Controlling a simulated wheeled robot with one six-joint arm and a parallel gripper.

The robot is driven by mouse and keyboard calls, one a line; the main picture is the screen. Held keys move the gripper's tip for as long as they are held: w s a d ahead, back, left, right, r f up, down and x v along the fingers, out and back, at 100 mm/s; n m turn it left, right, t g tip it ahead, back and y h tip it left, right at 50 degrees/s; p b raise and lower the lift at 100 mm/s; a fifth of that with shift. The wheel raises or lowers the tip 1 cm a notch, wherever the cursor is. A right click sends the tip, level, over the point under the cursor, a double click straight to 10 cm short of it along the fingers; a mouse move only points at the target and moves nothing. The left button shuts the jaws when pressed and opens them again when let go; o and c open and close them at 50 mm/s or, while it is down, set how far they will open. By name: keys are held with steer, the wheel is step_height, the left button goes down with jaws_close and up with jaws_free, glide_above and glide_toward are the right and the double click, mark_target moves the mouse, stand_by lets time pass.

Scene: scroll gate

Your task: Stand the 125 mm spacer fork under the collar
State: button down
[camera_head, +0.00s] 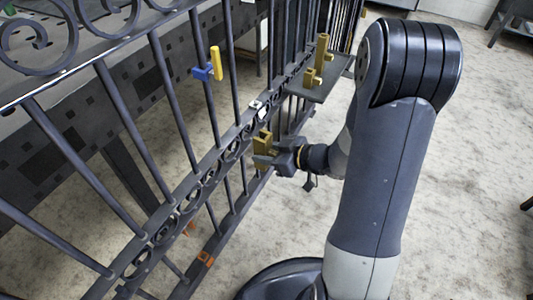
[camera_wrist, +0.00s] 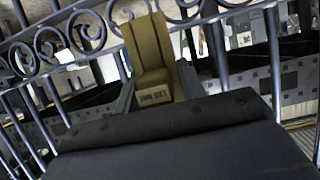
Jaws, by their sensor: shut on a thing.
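My gripper (camera_head: 270,159) is shut on a brass-coloured spacer fork (camera_head: 262,139), close beside the gate's scroll band. In the wrist view the fork (camera_wrist: 149,45) stands up beyond the dark gripper body, with a small label plate (camera_wrist: 154,95) at its lower end; I cannot read the label surely. A blue piece (camera_head: 203,73) with an upright yellow lever (camera_head: 215,62) sits on a gate bar, up and left of my gripper. I cannot tell whether it is the collar. The fork's lower end is partly hidden by my gripper.
The dark gate (camera_head: 110,105) with upright bars and scrolls runs diagonally across the head view. A small dark shelf (camera_head: 320,91) beside it carries more brass-coloured forks (camera_head: 319,58). An orange piece (camera_head: 206,258) is low on the gate. The floor (camera_head: 470,160) at right is clear.

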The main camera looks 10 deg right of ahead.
steer(key=b, duration=0.3)
glide_toward(218, 132)
steer(key=shift+w+a+f, duration=0.75)
steer(key=shift+a+f, duration=0.05)
steer(key=shift+f, duration=0.25)
steer(key=shift+w+a+f, duration=0.75)
steer(key=shift+a+f, duration=0.05)
steer(key=shift+f, duration=0.2)
steer(key=shift+w+a+p, duration=0.35)
steer(key=shift+w+a, duration=0.35)
steer(key=shift+a, duration=0.25)
steer(key=shift+w+a+p, duration=0.35)
steer(key=shift+w+a, duration=0.4)
steer(key=shift+a, duration=0.15)
steer(key=shift+r, duration=0.1)
steer(key=c, duration=2.2)
jaws_free()
steer(key=c, duration=0.8)
jaws_free()
steer(key=shift+f, duration=0.2)
steer(key=p+v, duration=0.3)
steer(key=v, duration=0.7)
steer(key=shift+d+r+p, duration=0.2)
steer(key=shift+d+p, duration=0.1)
